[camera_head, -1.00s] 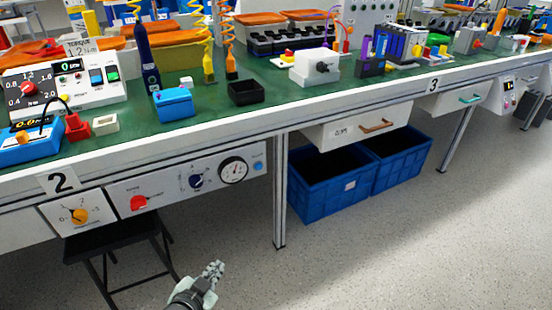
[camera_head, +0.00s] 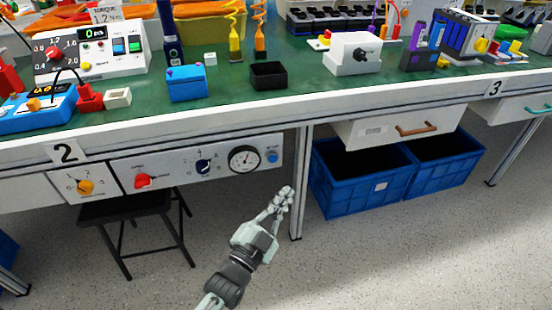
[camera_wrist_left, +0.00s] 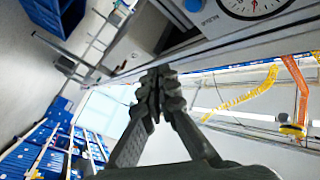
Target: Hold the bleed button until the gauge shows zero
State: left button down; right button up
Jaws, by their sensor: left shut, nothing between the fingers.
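The bleed button appears to be the round blue button (camera_head: 272,157) at the right end of the white panel under the bench edge. The dial gauge (camera_head: 244,159) sits just left of it; its needle is too small to read. My left gripper (camera_head: 284,196) is shut and empty, below the button and apart from it. In the left wrist view the closed fingers (camera_wrist_left: 158,80) point toward the panel, with the blue button (camera_wrist_left: 194,4) at the top edge and part of the gauge (camera_wrist_left: 250,4) beside it. My right gripper is not in view.
A bench leg (camera_head: 299,185) stands right of the button, with blue crates (camera_head: 360,185) beyond. A black stool (camera_head: 140,210) is under the bench.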

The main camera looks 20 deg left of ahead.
aim_at(273, 159)
pick_arm(q)
jog(key=shift+w, duration=0.1)
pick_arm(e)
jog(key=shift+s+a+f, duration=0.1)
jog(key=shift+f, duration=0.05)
pick_arm(q)
jog(key=w+a+b, duration=0.2)
jog(key=w+a, duration=0.3)
jog(key=w, duration=0.2)
jog(key=shift+b, duration=0.3)
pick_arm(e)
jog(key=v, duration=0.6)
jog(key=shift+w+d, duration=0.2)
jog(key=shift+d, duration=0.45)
pick_arm(q)
jog(key=shift+w, duration=0.2)
jog(key=shift+w+a, duration=0.2)
jog(key=shift+w, duration=0.05)
jog(key=shift+w+a, duration=0.25)
jog(key=shift+w, duration=0.1)
dwell(2.9)
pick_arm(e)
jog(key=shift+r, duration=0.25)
pick_arm(q)
jog(key=shift+s+d+p, duration=0.45)
jog(key=shift+s+d, duration=0.05)
jog(key=shift+s, duration=0.2)
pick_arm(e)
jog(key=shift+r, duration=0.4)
